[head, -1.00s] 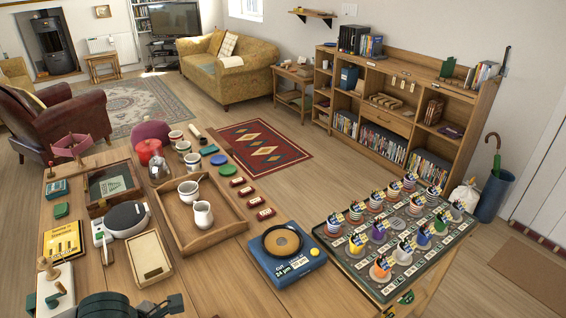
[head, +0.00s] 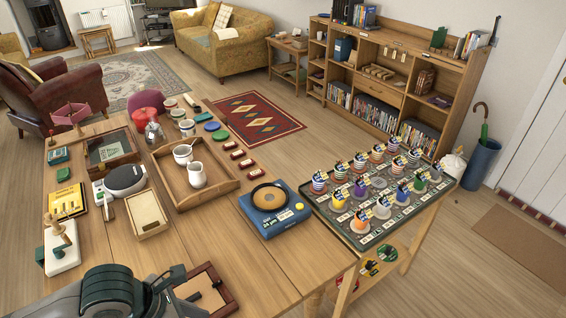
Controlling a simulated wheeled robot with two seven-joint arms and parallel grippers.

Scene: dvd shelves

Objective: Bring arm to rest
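My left arm comes in at the bottom left, low over the near end of the wooden table (head: 262,258). Its dark green and grey wrist shows, and its gripper (head: 172,288) points right, beside a dark-rimmed wooden box (head: 232,308) on the table. The fingers are small and partly hidden, so I cannot tell whether they are open or shut. I see nothing clearly held. My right arm and gripper are out of view.
A wooden tray (head: 232,184) with a mug and jug stands mid-table. A blue record-player-like box (head: 272,222) is right of it. A board of striped pots (head: 325,212) is further right. A white stand with a wooden handle (head: 62,258) is left of my arm.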

